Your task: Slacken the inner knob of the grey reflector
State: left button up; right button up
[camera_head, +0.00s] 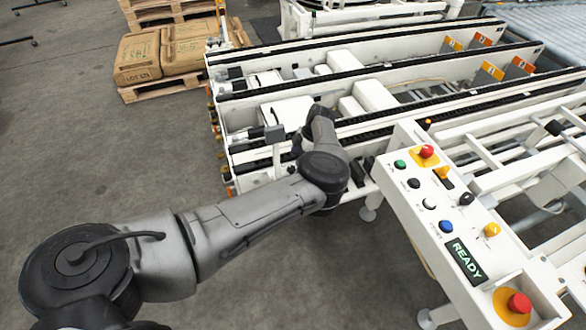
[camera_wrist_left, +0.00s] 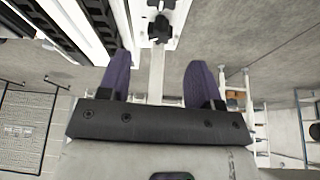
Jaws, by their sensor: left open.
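In the left wrist view, a black knob (camera_wrist_left: 159,28) sits on a white bracket (camera_wrist_left: 157,75) that runs down between my fingers. A second small dark part shows above it at the top edge. I cannot tell which is the inner knob. My left gripper (camera_wrist_left: 157,62) is open, with two dark purple fingers on either side of the bracket and nothing held. In the head view, a small dark grey block (camera_head: 275,133) on a white post may be the grey reflector. My left arm reaches just right of it, and its wrist hides the fingers there.
White conveyor rails (camera_head: 360,50) with black belts fill the back. A control panel (camera_head: 440,215) with several buttons and a READY display stands at the right. Brown sacks (camera_head: 140,58) lie on a pallet at the back left. The floor at the left is clear.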

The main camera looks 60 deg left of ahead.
aim_at(293, 166)
pick_arm(q)
jog(key=b+x, duration=0.1)
jog(key=x, duration=0.4)
jog(key=shift+f, duration=0.2)
jog(key=shift+s+f+b, duration=0.15)
jog(key=shift+f+b, duration=0.1)
jog(key=shift+b, duration=0.05)
jog(key=shift+c, duration=0.3)
jog(key=c, duration=0.9)
